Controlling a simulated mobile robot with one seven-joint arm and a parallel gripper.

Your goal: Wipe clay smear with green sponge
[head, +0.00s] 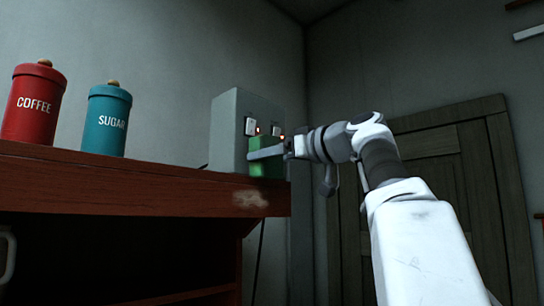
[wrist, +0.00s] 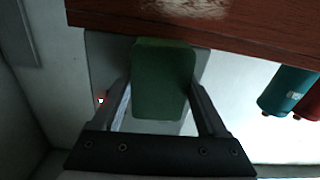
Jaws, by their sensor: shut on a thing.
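The green sponge (head: 262,158) is held at the right end of the wooden counter, in front of a grey box. In the wrist view the sponge (wrist: 163,80) sits between the two fingers. My gripper (head: 268,152) is shut on it; the gripper also shows in the wrist view (wrist: 163,100). The pale clay smear (head: 250,199) is on the front edge of the counter near its right end, below the sponge and apart from it. In the wrist view a pale smear (wrist: 184,7) shows on the wood at the top, beyond the sponge.
The grey box (head: 228,130) with switches and red lights stands at the counter's right end. A teal sugar canister (head: 106,120) and a red coffee canister (head: 35,104) stand on the wooden counter (head: 120,183) at left. A wooden door (head: 450,190) is behind my arm.

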